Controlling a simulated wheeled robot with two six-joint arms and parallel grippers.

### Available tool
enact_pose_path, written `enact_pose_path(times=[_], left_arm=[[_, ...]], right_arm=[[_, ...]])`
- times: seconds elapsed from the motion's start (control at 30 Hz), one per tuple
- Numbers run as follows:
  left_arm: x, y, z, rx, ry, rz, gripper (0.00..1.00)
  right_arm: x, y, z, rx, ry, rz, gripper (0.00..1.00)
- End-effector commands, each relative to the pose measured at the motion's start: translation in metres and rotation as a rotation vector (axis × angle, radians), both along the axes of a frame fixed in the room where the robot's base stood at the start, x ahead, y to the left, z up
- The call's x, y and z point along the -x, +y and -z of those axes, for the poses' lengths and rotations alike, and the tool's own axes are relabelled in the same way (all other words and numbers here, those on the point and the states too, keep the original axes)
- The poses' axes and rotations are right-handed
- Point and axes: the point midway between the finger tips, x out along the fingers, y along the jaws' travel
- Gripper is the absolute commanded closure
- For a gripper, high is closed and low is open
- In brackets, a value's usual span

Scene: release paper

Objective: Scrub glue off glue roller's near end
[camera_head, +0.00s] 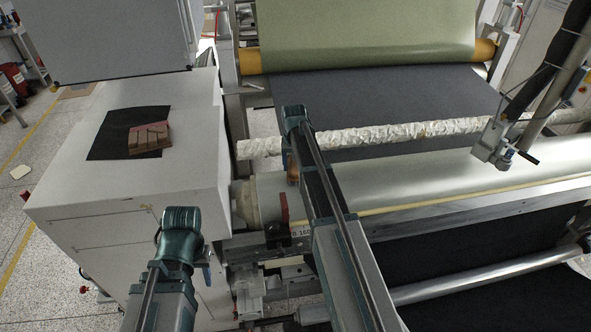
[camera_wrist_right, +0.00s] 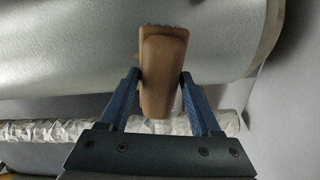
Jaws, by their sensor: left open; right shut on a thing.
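The glue roller (camera_head: 430,180) is a long, pale, shiny cylinder across the machine; its near end is at the left, partly behind my right arm. In the right wrist view the roller (camera_wrist_right: 110,50) fills the upper part. My right gripper (camera_wrist_right: 160,76) is shut on a brown scrubbing tool (camera_wrist_right: 162,85) with a jagged tip. The tip overlaps the roller's surface; I cannot tell whether it touches. In the head view my right gripper (camera_head: 292,166) is over the roller's near end, mostly hidden by its arm. My left gripper (camera_head: 182,242) is open at the cabinet's front, fingers mostly hidden.
A white cabinet (camera_head: 60,195) stands at the left with a black sheet (camera_head: 105,135) and several brown blocks (camera_head: 150,137) on it. A crinkled, wrapped bar (camera_head: 390,132) runs behind the roller. A bracket (camera_head: 492,145) stands at the right. Floor shows at the far left.

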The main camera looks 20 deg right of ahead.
Motion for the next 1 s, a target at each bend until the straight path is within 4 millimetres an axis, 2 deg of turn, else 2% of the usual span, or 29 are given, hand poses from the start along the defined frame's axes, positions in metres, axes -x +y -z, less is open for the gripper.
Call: enact_pose_path(times=[0.07, 0.57, 1.0], left_arm=[[0.0, 0.0, 0.0, 0.0, 0.0, 0.0, 0.54], [0.0, 0.0, 0.003, 0.0, 0.0, 0.0, 0.54], [0.0, 0.0, 0.001, 0.0, 0.0, 0.0, 0.54]], right_arm=[[-0.004, -0.001, 0.0, 0.0, 0.0, 0.0, 0.8], [0.0, -0.01, 0.003, 0.001, 0.0, 0.0, 0.8], [0.031, -0.002, 0.001, 0.0, 0.002, 0.0, 0.8]])
